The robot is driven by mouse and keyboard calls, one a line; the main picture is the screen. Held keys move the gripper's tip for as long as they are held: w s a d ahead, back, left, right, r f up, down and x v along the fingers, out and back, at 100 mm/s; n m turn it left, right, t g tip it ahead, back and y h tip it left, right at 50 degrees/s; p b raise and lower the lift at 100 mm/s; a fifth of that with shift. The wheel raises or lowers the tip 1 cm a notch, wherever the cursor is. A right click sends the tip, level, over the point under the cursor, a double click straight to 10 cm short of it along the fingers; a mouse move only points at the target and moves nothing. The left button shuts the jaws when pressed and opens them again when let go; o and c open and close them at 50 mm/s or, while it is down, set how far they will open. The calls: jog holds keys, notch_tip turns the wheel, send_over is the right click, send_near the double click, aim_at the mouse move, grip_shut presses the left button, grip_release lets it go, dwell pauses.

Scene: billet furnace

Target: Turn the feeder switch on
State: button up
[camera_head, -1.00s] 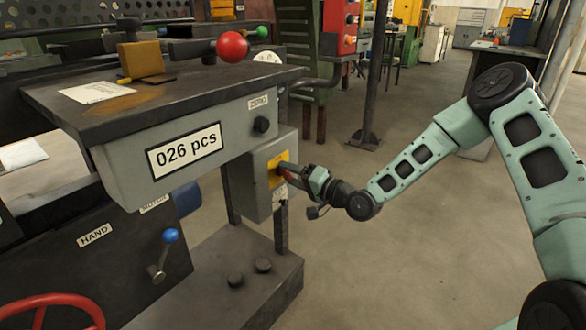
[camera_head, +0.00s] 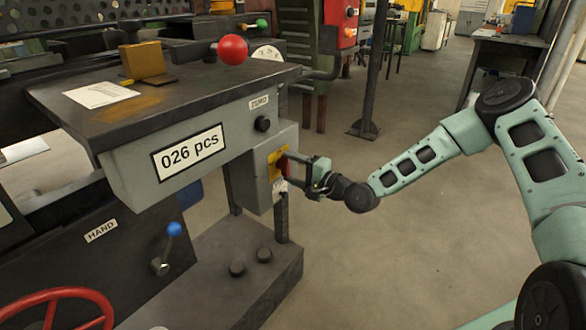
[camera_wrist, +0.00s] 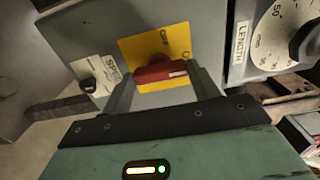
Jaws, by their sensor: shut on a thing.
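The feeder switch is a red rotary knob (camera_wrist: 161,70) on a yellow plate (camera_wrist: 158,42), which sits on the grey switch box (camera_head: 258,181) at the side of the machine. In the wrist view the knob lies across between my fingers, with a pale mark at its right end. My gripper (camera_head: 285,172) reaches the box from the right and is shut on the red knob. In the wrist view its two fingers (camera_wrist: 161,88) stand at either end of the knob. Part of the plate's lettering is hard to read.
A black ZERO knob (camera_head: 262,124) and the "026 pcs" display (camera_head: 189,153) are left of the box. A dial marked LENGTH (camera_wrist: 284,32) and a small black knob (camera_wrist: 88,86) flank the yellow plate. A dark post (camera_head: 373,75) stands behind. The floor to the right is clear.

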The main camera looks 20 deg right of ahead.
jog(key=o, duration=1)
jog(key=p+v, duration=0.1)
jog(key=v, duration=1.6)
jog(key=shift+s+d, duration=0.15)
jog(key=shift+s, duration=0.05)
